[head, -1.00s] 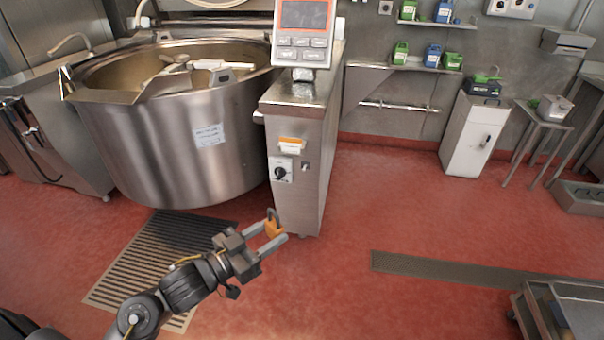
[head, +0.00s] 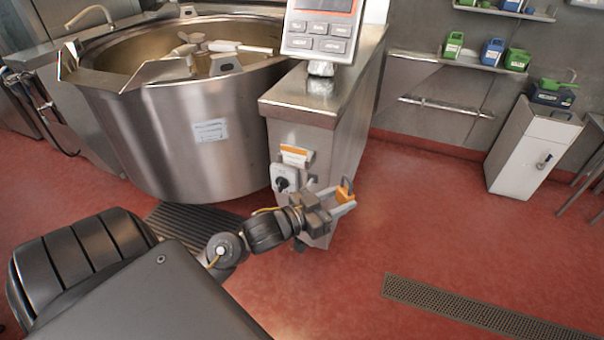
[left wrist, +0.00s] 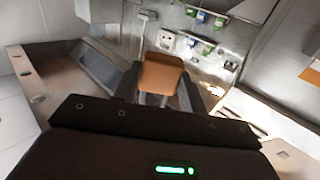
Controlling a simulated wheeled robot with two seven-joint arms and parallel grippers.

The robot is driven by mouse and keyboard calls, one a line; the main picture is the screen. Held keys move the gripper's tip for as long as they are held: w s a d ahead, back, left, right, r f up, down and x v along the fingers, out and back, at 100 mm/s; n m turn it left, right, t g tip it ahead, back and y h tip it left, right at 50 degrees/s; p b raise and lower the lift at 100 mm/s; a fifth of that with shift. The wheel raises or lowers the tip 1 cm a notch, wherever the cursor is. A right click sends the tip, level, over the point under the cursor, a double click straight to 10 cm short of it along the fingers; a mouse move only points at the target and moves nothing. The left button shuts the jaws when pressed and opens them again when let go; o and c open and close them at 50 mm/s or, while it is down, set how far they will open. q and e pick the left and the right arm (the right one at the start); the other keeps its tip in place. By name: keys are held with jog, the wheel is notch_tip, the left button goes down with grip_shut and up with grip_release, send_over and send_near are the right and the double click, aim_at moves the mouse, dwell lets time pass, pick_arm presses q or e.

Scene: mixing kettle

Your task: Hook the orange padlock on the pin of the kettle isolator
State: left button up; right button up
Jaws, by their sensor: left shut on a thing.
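The orange padlock (head: 345,193) is held between the fingers of my left gripper (head: 346,200), which is shut on it. The padlock's dark shackle points up in the head view. The orange body also shows in the left wrist view (left wrist: 161,73); its shackle cannot be made out there. The kettle isolator (head: 284,178) is a pale box with a black rotary knob on the front of the steel console, left of and slightly above the padlock. A small fitting (head: 310,162) sits beside it; I cannot tell the pin clearly. The padlock is apart from the isolator. My right gripper is out of view.
The big steel kettle (head: 185,140) stands left of the console (head: 320,110), with a control panel (head: 320,30) on top. An orange-and-white label (head: 295,154) is above the isolator. A white cabinet (head: 530,150) stands at right.

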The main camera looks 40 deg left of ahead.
pick_arm(q)
jog(key=w+a+f+n+y+b, duration=0.2)
jog(key=a+f+n+y+b, duration=0.15)
jog(key=a+f+y, duration=0.55)
jog(key=w+a+f+n+y+b, duration=0.2)
jog(key=a+f+n+y+b, duration=0.15)
jog(key=a+f, duration=0.7)
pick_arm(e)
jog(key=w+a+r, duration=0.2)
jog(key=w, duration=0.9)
pick_arm(q)
jog(key=w+d+f+b, duration=0.1)
jog(key=w+f+b, duration=0.1)
jog(key=w, duration=0.3)
jog(key=shift+w+f+n+b, duration=0.2)
jog(key=shift+n+b, duration=0.2)
jog(key=shift+b, duration=0.1)
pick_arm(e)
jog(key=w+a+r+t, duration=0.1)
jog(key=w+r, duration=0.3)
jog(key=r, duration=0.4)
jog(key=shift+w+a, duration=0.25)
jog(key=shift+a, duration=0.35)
pick_arm(q)
jog(key=shift+w+h, duration=0.1)
jog(key=shift+h, duration=0.15)
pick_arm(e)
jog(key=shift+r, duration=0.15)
pick_arm(q)
jog(key=shift+w, duration=0.1)
